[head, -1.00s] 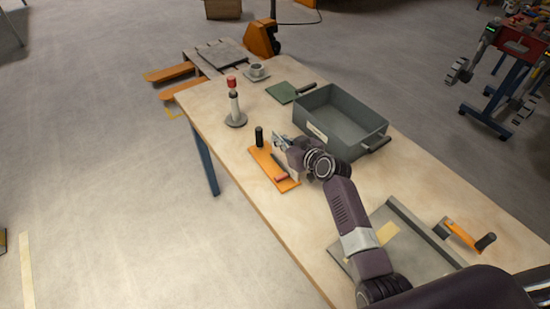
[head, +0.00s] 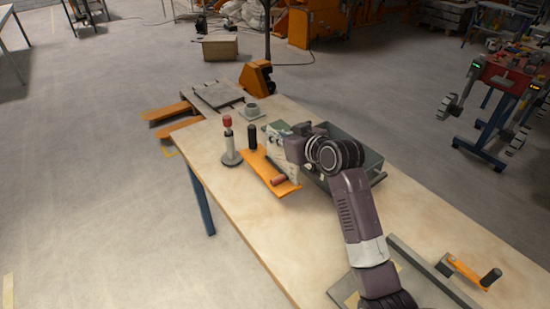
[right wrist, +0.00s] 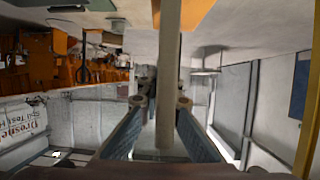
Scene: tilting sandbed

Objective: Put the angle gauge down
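The angle gauge, as I take it, is an orange plate (head: 268,172) with a black upright knob and a reddish grip at its near end. It is in the middle of the head view and appears raised above the wooden table (head: 222,180). My right gripper (head: 275,150) is at its right side. In the right wrist view a grey bar (right wrist: 168,80) runs between the two fingers, below an orange part (right wrist: 185,14); the fingers look shut on it. The exact contact is partly hidden. My left gripper is not in view.
A stand with a red top (head: 229,140) is close left of the plate. A cup (head: 252,110) and a green mat (head: 277,128) are behind. A grey bin (head: 365,157) is partly hidden by my arm. Another orange tool (head: 465,270) lies right. The table's left front is clear.

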